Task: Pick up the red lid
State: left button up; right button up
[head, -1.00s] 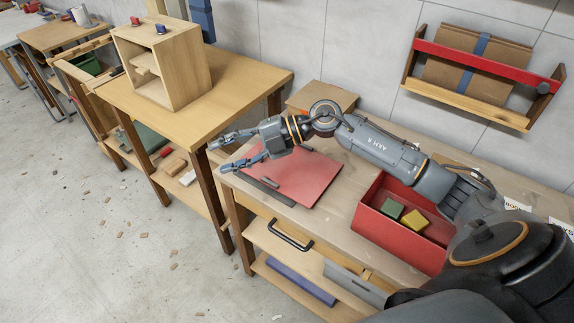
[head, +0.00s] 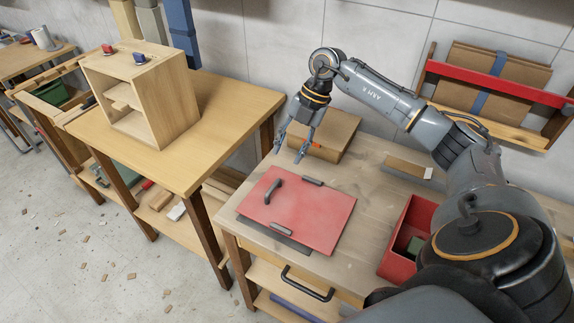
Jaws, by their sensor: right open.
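The red lid (head: 306,212) lies flat on the workbench in the head view, on top of a dark flat piece (head: 262,236) that shows along its front edge. It has a dark handle (head: 273,190) near its left corner and dark fittings on two edges. My right gripper (head: 287,157) is open and points down, behind the lid's back left edge and apart from it. It is in front of a cardboard box (head: 330,135). A small orange thing shows by its right finger; I cannot tell what it is. My left gripper is not in view.
A red open bin (head: 402,238) with a green block (head: 414,246) stands right of the lid, partly hidden by my arm. A wooden cabinet (head: 150,100) stands on the neighbouring table at left. A wall rack (head: 500,90) hangs at the back right.

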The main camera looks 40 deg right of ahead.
jog(key=p, duration=0.1)
send_over(272, 189)
jog(key=s+d, duration=0.1)
jog(key=d, duration=0.1)
notch_tip(272, 189, down, 6)
jog(key=shift+s+d+f, duration=0.1)
jog(key=shift+f, duration=0.4)
jog(key=shift+w+a+f+p, duration=0.2)
jog(key=shift+a+f+p, duration=0.15)
jog(key=shift+f, duration=0.25)
jog(key=x, duration=0.2)
jog(key=p+x, duration=0.1)
jog(key=shift+w+d+f, duration=0.15)
jog(key=shift+w+f, duration=0.15)
jog(key=shift+f, duration=0.25)
jog(key=shift+c, duration=1.1)
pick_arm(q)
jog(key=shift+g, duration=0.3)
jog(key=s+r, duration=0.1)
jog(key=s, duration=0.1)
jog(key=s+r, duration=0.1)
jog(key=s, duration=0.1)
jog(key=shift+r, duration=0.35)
pick_arm(e)
grip_shut()
